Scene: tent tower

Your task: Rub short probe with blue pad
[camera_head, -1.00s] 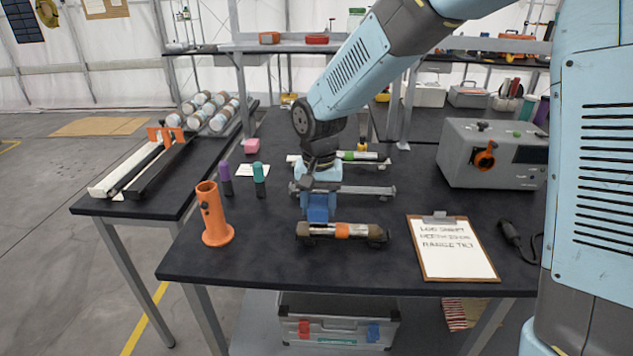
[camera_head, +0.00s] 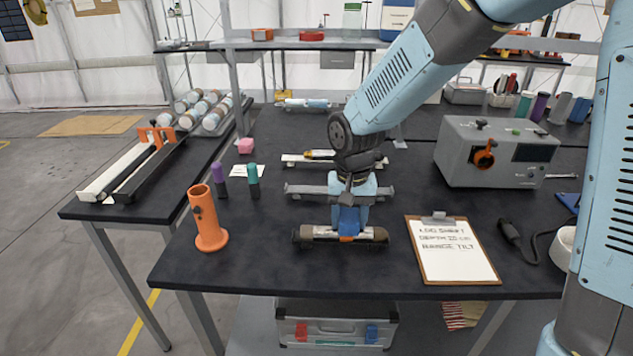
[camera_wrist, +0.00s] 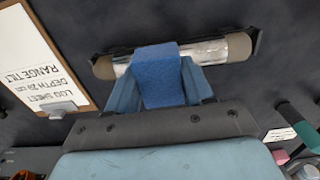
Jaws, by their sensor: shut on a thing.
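A short silver probe (camera_head: 325,232) with an orange band lies crosswise in a dark cradle near the table's front. The wrist view shows its silver body (camera_wrist: 205,52) and tan ends. My gripper (camera_head: 349,210) is shut on a blue pad (camera_wrist: 158,75) and points down at the probe. The blue pad also shows between my fingers in the head view (camera_head: 349,221). It overlaps the middle of the probe and looks to be touching it, though the contact itself is hidden. The pad covers part of the probe in the wrist view.
A clipboard (camera_head: 451,250) lies to the right of the probe. A grey rack (camera_head: 310,190) stands behind it. An orange tube holder (camera_head: 208,220) and purple (camera_head: 219,175) and teal (camera_head: 253,175) capped markers stand to the left. A grey instrument box (camera_head: 497,152) stands at the back right.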

